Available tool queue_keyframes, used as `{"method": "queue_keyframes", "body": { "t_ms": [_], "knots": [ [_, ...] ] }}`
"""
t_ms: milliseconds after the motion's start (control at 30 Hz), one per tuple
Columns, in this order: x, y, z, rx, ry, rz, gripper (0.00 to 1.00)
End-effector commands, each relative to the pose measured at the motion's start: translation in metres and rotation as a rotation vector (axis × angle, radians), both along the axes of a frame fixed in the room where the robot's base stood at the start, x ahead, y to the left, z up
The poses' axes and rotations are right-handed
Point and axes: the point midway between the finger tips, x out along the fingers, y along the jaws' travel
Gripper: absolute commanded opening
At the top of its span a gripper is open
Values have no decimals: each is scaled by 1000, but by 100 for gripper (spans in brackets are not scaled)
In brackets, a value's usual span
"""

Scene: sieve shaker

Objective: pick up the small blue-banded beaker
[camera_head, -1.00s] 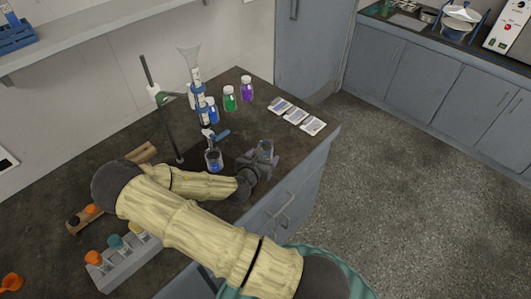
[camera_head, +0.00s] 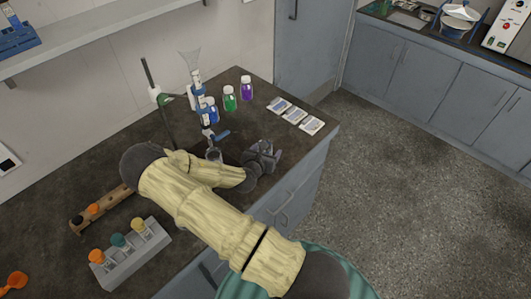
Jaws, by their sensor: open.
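My gripper (camera_head: 266,148) is open above the right front part of the dark bench, with its fingers pointing toward the back. A small clear beaker (camera_head: 214,155) stands under the burette, to the left of my gripper and apart from it. My forearm hides its lower part, so I cannot make out a blue band on it. No other beaker shows clearly at my gripper; its dark fingers hide what may be between or behind them.
The burette (camera_head: 194,85) on its stand, a blue bottle (camera_head: 212,109), a green bottle (camera_head: 229,98) and a purple bottle (camera_head: 247,88) stand behind. Flat white packets (camera_head: 296,116) lie at right. A grey vial rack (camera_head: 130,254) and a wooden rack (camera_head: 100,212) are at left.

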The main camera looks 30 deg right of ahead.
Motion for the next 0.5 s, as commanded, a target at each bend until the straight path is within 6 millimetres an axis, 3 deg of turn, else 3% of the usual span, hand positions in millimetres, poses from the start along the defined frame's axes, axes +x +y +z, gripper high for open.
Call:
{"method": "queue_keyframes", "body": {
  "t_ms": [167,400,500],
  "knots": [
    [0,0,0,0,0,0,68],
    [0,0,0,0,0,-1,21],
    [0,-1,0,-1,-1,-2,21]
  ]
}}
